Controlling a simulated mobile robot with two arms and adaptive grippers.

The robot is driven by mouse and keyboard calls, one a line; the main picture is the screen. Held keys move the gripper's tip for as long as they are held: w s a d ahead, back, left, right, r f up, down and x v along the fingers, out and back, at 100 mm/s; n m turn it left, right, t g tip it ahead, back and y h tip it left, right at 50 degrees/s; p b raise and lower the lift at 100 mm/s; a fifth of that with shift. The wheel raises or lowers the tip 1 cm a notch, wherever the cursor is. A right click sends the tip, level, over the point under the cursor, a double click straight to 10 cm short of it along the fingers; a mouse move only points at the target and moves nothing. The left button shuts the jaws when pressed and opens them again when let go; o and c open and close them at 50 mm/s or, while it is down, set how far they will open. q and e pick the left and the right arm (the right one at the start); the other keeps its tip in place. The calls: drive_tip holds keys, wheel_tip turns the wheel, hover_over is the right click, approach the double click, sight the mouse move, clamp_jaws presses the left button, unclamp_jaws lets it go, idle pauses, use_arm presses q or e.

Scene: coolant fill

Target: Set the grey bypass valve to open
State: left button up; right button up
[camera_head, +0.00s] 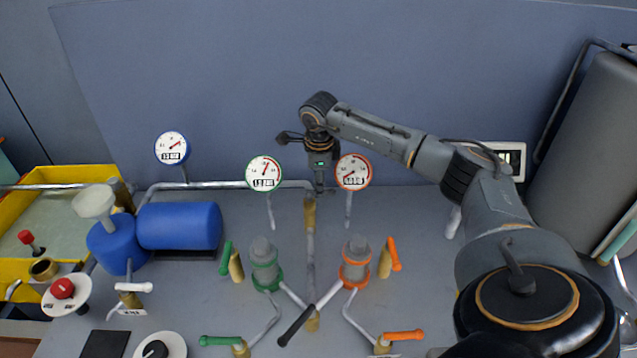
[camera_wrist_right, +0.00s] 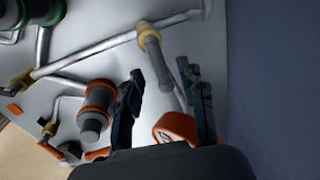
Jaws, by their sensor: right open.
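A valve with a brass-coloured body (camera_head: 310,212) sits on the central pipe near the back wall; I take it to be the grey bypass valve. In the right wrist view its grey handle (camera_wrist_right: 159,63) sticks out from a tan collar, between the lines of my fingers. My right gripper (camera_head: 320,182) points down just above and behind this valve in the head view. In the wrist view its dark fingers (camera_wrist_right: 165,105) are spread, with nothing held. I cannot tell whether a finger touches the handle. My left gripper is not in view.
A green-marked gauge (camera_head: 264,173) and an orange-marked gauge (camera_head: 353,172) flank the gripper. Green-collared (camera_head: 265,262) and orange-collared (camera_head: 356,260) pumps stand in front, with coloured valve levers. A black lever (camera_head: 295,326) is at front centre. A blue tank (camera_head: 180,226) stands left.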

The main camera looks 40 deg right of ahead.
wheel_tip(320, 180, down, 2)
drive_tip(key=shift+d, duration=0.15)
drive_tip(key=shift+w+f, duration=0.1)
clamp_jaws()
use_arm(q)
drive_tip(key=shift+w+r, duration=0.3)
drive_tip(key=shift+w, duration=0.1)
use_arm(e)
drive_tip(key=shift+m, duration=0.3)
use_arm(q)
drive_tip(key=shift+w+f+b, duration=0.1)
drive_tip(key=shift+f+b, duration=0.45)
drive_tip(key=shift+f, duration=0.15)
use_arm(e)
drive_tip(key=shift+w+a+m+g, duration=0.1)
drive_tip(key=shift+a+m+g, duration=0.5)
drive_tip(key=shift+m, duration=2.3)
drive_tip(key=shift+w+a+m+g, duration=0.1)
drive_tip(key=shift+a+m+g, duration=0.45)
drive_tip(key=shift+m, duration=2.35)
drive_tip(key=shift+a+m+g, duration=0.35)
drive_tip(key=shift+a+m, duration=0.4)
drive_tip(key=shift+m, duration=2.15)
